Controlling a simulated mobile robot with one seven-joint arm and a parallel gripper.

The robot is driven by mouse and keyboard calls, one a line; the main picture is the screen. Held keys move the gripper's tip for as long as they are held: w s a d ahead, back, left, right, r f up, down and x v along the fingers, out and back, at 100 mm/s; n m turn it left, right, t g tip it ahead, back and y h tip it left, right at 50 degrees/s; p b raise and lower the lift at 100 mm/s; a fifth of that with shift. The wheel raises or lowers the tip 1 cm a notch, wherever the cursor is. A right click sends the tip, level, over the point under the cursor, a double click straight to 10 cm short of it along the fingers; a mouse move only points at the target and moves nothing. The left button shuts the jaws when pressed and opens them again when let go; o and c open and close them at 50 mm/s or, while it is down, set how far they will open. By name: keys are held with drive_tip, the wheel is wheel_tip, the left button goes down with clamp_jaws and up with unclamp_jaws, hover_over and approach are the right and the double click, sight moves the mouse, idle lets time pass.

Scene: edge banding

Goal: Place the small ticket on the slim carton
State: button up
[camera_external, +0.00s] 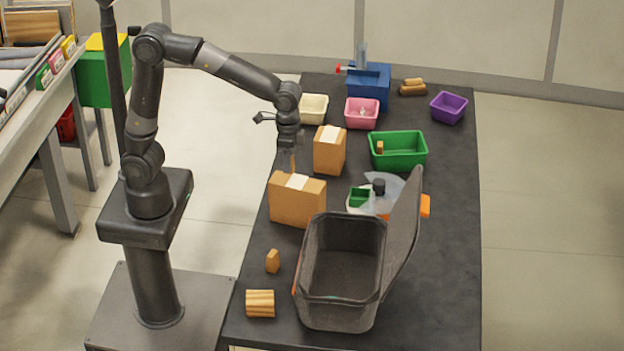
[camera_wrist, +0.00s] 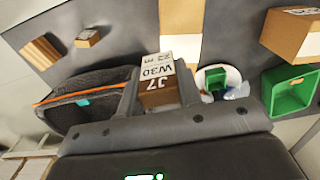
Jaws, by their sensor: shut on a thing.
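My gripper (camera_external: 291,152) points down above the table, shut on a small brown piece with a white printed face. I take this piece (camera_wrist: 157,92) to be the small ticket; in the wrist view it sits between the fingers with "W30" and "J7" on it. Two brown cartons with white tops stand near it: a wider one (camera_external: 297,205) just below the gripper, and a narrower, taller one (camera_external: 328,156) to its right and behind. The narrower one looks like the slim carton, and shows at the right in the wrist view (camera_wrist: 290,38). The held piece's contact with the wider carton cannot be told.
A dark open bin (camera_external: 340,308) with a raised lid stands at the front. A small brown block (camera_external: 272,261) and a striped wooden block (camera_external: 260,303) lie left of it. A green bin (camera_external: 412,163), pink bin (camera_external: 362,122) and cream bin (camera_external: 313,117) stand farther back. The table's right strip is clear.

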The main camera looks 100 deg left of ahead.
drive_tip(key=w+a+f, duration=0.1)
drive_tip(key=a+f, duration=0.1)
drive_tip(key=a, duration=0.1)
drive_tip(key=shift+w+f, duration=0.2)
drive_tip(key=shift+w, duration=0.2)
drive_tip(key=shift+f, duration=1.9)
drive_tip(key=o, duration=0.9)
drive_tip(key=shift+f, duration=0.1)
drive_tip(key=shift+o, duration=0.2)
wheel_tip(320, 180, up, 12)
drive_tip(key=s+t, duration=0.5)
drive_tip(key=s, duration=1.9)
drive_tip(key=shift+d+f+t, duration=0.2)
drive_tip(key=shift+f+t, duration=0.1)
drive_tip(key=shift+f, duration=0.15)
